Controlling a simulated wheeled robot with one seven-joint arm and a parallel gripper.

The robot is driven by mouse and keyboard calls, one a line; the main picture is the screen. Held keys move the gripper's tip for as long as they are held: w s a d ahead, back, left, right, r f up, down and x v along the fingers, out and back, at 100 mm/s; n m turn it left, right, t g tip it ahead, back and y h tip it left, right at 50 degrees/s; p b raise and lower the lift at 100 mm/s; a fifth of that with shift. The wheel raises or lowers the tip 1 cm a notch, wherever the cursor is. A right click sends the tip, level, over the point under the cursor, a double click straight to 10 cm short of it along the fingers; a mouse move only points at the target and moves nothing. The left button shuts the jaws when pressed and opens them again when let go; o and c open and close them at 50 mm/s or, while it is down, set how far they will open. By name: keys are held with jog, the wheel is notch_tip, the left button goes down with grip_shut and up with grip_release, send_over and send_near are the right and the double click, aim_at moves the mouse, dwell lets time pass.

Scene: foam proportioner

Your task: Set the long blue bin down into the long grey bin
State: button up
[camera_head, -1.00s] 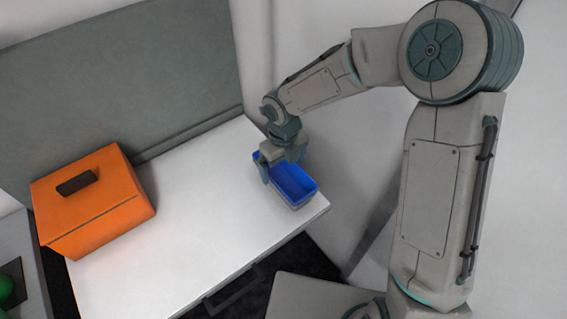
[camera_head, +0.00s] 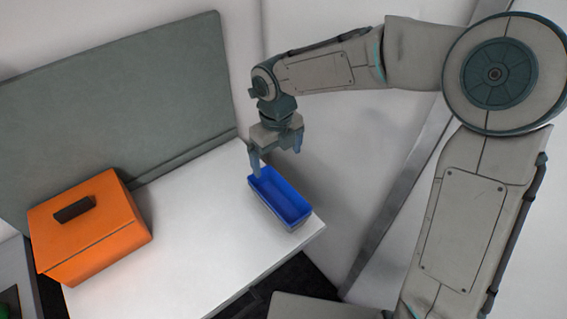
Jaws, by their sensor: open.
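The long blue bin (camera_head: 290,206) sits at the right end of the white table, its open top facing up. A thin strip of the long grey bin (camera_head: 298,227) shows under its near right end, so the blue bin appears nested in the grey one. Most of the grey bin is hidden by the blue bin. My gripper (camera_head: 276,163) is open and empty, pointing down above the far end of the blue bin. Its fingers are apart and seem clear of the bin, though the left fingertip overlaps the bin's far corner in the picture.
The white table (camera_head: 190,230) has clear room left of the bins. An orange box with a dark handle (camera_head: 88,228) stands at the left. A grey panel (camera_head: 120,110) rises along the back. The table's right corner lies close to the bins.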

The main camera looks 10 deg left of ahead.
jog(key=shift+r, duration=0.2)
jog(key=s+d+r+n+t, duration=0.1)
jog(key=s+d+n, duration=0.3)
jog(key=d+n, duration=0.4)
jog(key=s+d+r+n+t, duration=0.1)
jog(key=s+d+r+n, duration=0.3)
jog(key=d+n, duration=0.5)
jog(key=s+d+r+n+t, duration=0.1)
jog(key=s+d+r+n, duration=0.1)
jog(key=s+d+n, duration=0.3)
jog(key=shift+s+d+r+n, duration=0.15)
jog(key=shift+s+d+n, duration=0.25)
jog(key=shift+d+n, duration=1.65)
